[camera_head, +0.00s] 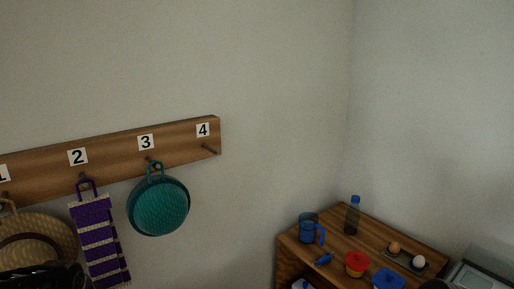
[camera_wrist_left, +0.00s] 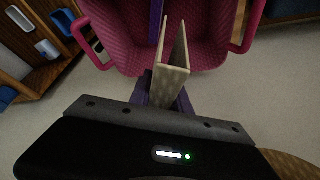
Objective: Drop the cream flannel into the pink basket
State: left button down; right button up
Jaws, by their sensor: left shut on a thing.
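The cream flannel (camera_wrist_left: 172,82) shows in the left wrist view as a folded, upright piece with two flaps spread toward the top. My left gripper (camera_wrist_left: 165,92) is shut on its lower end. The pink basket (camera_wrist_left: 115,45) is at the top of the same view, with its pink handles at left and right. The flannel's upper part overlaps the basket's interior in the picture; I cannot tell how far above it is. The basket is not seen in the head view. My right gripper is not clearly seen.
A wooden rack (camera_head: 110,160) with numbered pegs holds a woven tan bag (camera_head: 40,238), a purple striped cloth (camera_head: 100,240) and a teal round item (camera_head: 158,206). A wooden cabinet (camera_head: 345,222) at the right bears a blue mug (camera_head: 307,229), a bottle (camera_head: 352,215) and several small items.

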pick_arm(q)
notch_tip(320, 180, down, 5)
jog(key=b, duration=0.3)
jog(key=shift+f, duration=0.2)
jog(key=c, duration=1.1)
grip_release()
jog(key=shift+b+v, duration=0.3)
jog(key=shift+v, duration=3.65)
jog(key=shift+w, duration=0.1)
